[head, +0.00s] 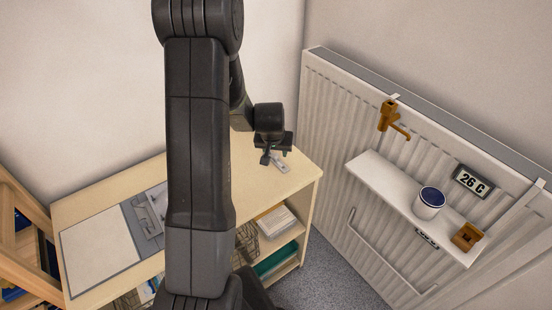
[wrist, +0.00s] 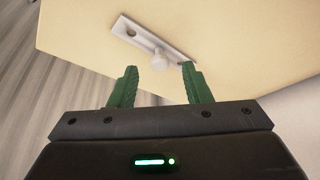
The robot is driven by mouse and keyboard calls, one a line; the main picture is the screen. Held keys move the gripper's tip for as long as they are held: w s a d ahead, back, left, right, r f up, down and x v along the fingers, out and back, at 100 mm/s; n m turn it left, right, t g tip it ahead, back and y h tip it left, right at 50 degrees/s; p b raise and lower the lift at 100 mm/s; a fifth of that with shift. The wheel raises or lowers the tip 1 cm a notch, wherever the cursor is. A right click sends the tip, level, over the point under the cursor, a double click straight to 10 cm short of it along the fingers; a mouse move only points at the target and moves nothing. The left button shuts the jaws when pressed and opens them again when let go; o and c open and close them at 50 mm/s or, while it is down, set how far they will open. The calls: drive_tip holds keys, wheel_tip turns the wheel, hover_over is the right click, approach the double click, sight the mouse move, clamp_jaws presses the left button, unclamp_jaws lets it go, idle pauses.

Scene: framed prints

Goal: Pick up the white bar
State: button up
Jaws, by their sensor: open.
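The white bar (wrist: 150,36) lies on the pale wooden top of the cabinet (wrist: 85,28). It is a flat strip with a round knob (wrist: 160,61) and a dark hole near one end. In the head view the bar (head: 280,167) shows below my gripper (head: 272,155), near the right end of the top. In the wrist view my gripper (wrist: 160,68) is open, with green fingers apart. The knob appears between the fingertips and nothing is held. I cannot tell how much height lies between the fingertips and the bar.
A grey tray (head: 147,212) and a white board (head: 100,240) lie on the cabinet's left part. To the right, a radiator (head: 330,90) carries a white shelf (head: 385,185) with a blue-topped cup (head: 430,203). The top around the bar looks clear.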

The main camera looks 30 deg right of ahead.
drive_tip(key=shift+x, duration=1)
drive_tip(key=shift+c, duration=0.4)
clamp_jaws()
drive_tip(key=shift+r, duration=0.1)
